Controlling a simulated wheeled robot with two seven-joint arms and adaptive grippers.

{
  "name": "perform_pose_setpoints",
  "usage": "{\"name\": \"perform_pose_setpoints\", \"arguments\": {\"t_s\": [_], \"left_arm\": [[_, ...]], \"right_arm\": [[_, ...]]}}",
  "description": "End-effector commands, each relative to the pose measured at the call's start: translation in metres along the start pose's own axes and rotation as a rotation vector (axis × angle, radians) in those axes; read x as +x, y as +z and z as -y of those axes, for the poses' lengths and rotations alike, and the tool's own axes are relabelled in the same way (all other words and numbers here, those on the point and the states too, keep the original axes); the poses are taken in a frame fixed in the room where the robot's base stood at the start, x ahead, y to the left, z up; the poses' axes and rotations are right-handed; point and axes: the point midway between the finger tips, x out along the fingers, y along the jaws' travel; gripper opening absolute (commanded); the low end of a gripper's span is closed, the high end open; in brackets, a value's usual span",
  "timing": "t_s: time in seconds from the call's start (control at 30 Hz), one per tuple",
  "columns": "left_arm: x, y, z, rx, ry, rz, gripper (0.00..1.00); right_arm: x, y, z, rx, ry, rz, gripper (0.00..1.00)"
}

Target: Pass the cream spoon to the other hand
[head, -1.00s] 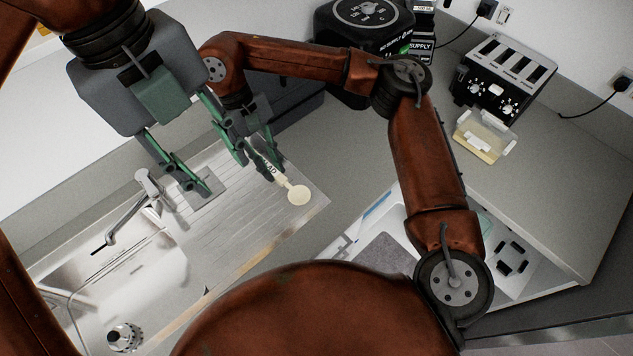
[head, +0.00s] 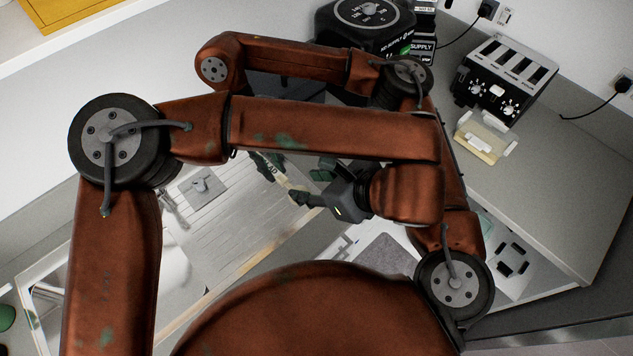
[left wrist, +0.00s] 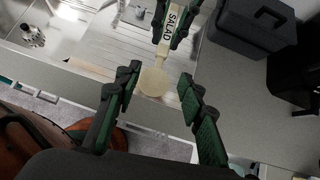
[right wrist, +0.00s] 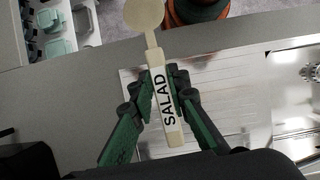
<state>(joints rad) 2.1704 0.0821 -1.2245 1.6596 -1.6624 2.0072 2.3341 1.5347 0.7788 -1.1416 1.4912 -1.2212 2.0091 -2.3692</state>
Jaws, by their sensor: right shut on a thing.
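The cream spoon (right wrist: 143,14) has a round bowl and a handle with a white label reading SALAD. My right gripper (right wrist: 162,88) is shut on the labelled handle, with the bowl sticking out beyond its fingers. In the left wrist view, the spoon's bowl (left wrist: 153,82) lies between the spread fingertips of my left gripper (left wrist: 158,85), with gaps on both sides. In the head view, my left gripper (head: 309,185) points left toward the spoon (head: 281,181). My left arm hides much of my right gripper there.
The steel sink drainer (head: 215,225) lies below the spoon. A toaster (head: 503,78) and a clear cream-based container (head: 484,136) stand on the right counter. A dark toolbox-like case (left wrist: 250,28) sits on the counter.

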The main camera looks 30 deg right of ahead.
Motion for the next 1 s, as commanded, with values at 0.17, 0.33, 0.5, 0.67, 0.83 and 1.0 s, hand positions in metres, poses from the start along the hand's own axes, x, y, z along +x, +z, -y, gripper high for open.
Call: {"name": "perform_pose_setpoints", "arguments": {"t_s": [0.17,0.33,0.5,0.67,0.83,1.0], "left_arm": [[0.035,-0.001,-0.001,0.001,0.004,-0.006,0.36],[0.065,-0.001,-0.001,0.0,0.004,-0.005,0.36],[0.086,0.0,-0.001,0.0,0.003,-0.004,0.36],[0.095,0.0,-0.001,0.0,0.002,-0.003,0.36],[0.097,0.0,-0.001,0.0,0.002,-0.003,0.36],[0.097,0.0,-0.001,0.0,0.002,-0.003,0.34]], "right_arm": [[0.0,0.0,0.0,0.0,0.0,0.0,0.0],[0.0,0.0,0.0,0.0,0.0,0.0,0.0],[0.0,0.0,0.0,-0.001,0.0,0.0,0.0],[0.0,0.0,0.0,-0.001,0.0,0.0,0.0],[0.0,0.0,0.0,-0.001,0.0,0.0,0.0],[0.0,0.0,0.0,0.0,0.0,0.0,0.0]]}}
